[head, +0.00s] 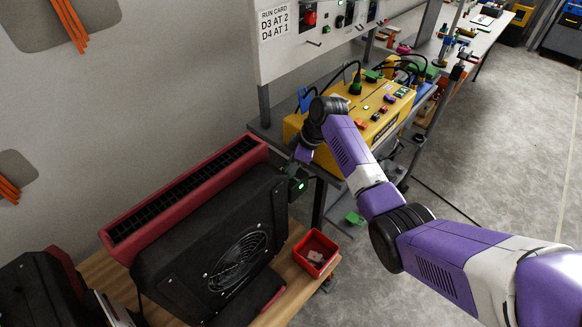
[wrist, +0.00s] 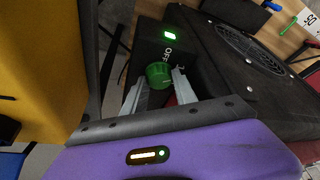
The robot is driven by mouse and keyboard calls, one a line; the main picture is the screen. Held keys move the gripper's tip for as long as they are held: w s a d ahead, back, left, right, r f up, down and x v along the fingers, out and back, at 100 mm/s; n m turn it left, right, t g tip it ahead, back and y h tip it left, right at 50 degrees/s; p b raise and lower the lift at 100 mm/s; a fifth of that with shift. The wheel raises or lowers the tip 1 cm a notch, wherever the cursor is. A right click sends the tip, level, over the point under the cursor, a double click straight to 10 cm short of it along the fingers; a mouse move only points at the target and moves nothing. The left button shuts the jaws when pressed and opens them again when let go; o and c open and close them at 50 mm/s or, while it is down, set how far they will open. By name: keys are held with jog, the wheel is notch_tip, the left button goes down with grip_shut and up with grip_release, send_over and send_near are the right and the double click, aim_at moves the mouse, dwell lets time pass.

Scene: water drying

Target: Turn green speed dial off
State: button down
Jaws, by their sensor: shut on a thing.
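The green speed dial (wrist: 158,72) sits on a small black control box (wrist: 165,40) in the wrist view, with a lit green display (wrist: 170,35) and white "OFF" lettering beside the dial. A "1" mark shows to the right. My gripper (wrist: 156,83) has one metal finger on each side of the dial and is shut on it. Which mark the dial points to cannot be told. In the head view my gripper (head: 304,154) is at the box on the right end of the black blower (head: 215,250). The dial is hidden there.
A red bin (head: 318,238) stands on the wooden bench (head: 293,291) by the blower. A yellow machine (head: 300,125) with cables is just behind my wrist. A red-framed vent (head: 190,195) lies behind the blower. Open floor (head: 500,150) is to the right.

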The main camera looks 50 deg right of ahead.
jog(key=shift+f, duration=0.1)
jog(key=n+b, duration=0.2)
jog(key=n, duration=0.1)
jog(key=n+g+y+b, duration=0.1)
jog(key=n+b, duration=0.2)
jog(key=shift+w+d+f+g+y+b, duration=0.1)
jog(key=shift+w+d+g+y+b, duration=0.1)
jog(key=shift+g+y+b, duration=0.1)
jog(key=n+g+b, duration=0.1)
jog(key=n+b, duration=0.2)
jog(key=b, duration=0.1)
jog(key=shift+w+n, duration=0.1)
jog(key=shift+n, duration=0.3)
jog(key=shift+n+g+b, duration=0.5)
jog(key=shift+n+b, duration=0.3)
jog(key=shift+r, duration=0.2)
jog(key=c, duration=1.3)
grip_release()
jog(key=shift+o, duration=0.2)
